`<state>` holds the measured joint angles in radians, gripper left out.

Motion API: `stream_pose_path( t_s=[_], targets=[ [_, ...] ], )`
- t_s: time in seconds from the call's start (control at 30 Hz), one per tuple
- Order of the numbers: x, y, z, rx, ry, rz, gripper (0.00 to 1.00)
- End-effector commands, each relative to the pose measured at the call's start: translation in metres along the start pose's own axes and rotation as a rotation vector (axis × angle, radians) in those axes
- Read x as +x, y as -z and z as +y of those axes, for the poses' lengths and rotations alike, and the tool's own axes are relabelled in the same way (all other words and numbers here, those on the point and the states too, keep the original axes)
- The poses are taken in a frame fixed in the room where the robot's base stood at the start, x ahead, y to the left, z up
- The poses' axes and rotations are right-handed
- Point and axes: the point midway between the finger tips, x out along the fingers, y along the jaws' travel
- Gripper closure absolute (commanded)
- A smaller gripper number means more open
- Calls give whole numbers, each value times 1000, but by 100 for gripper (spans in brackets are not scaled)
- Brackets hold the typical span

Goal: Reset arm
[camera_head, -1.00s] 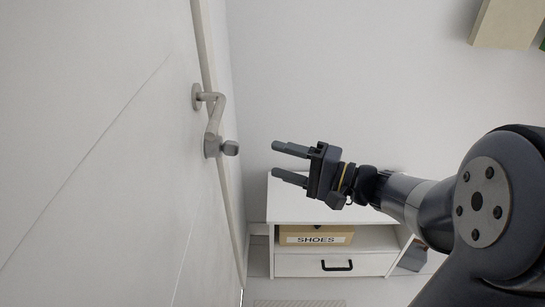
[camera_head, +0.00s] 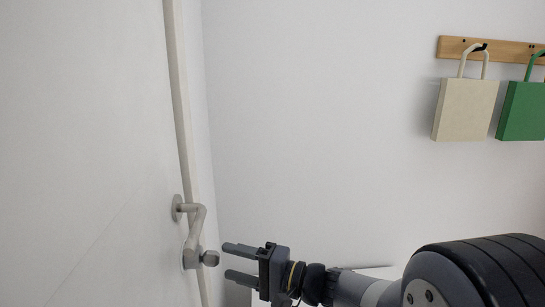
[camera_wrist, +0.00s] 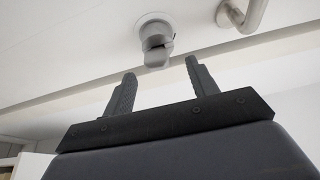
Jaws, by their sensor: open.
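My gripper (camera_head: 240,263) is at the bottom middle of the head view, its two fingers apart and pointing left, with nothing between them. In the wrist view my gripper (camera_wrist: 160,82) also shows open and empty. A white door (camera_head: 90,150) fills the left side of the head view. Its grey lever handle (camera_head: 196,222) and the small knob (camera_head: 209,258) below it are left of my fingertips, apart from them. In the wrist view the knob (camera_wrist: 155,45) is just beyond the fingertips, and the lever handle (camera_wrist: 243,14) is cut off at the top.
A cream bag (camera_head: 465,110) and a green bag (camera_head: 522,112) hang from a wooden rail (camera_head: 500,50) on the back wall. The top of a white cabinet (camera_head: 375,271) shows partly behind my arm. The wall (camera_head: 310,130) between door and bags is bare.

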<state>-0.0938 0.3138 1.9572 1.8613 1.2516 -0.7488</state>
Motion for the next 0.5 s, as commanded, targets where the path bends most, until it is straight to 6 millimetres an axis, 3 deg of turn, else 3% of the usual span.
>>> stream_pose_path(
  t_s=[0.3, 0.5],
  targets=[
    [41, -1, 0, 0, 1, -2, 45],
    [34, 3, -1, 0, 0, 2, 45]
  ],
)
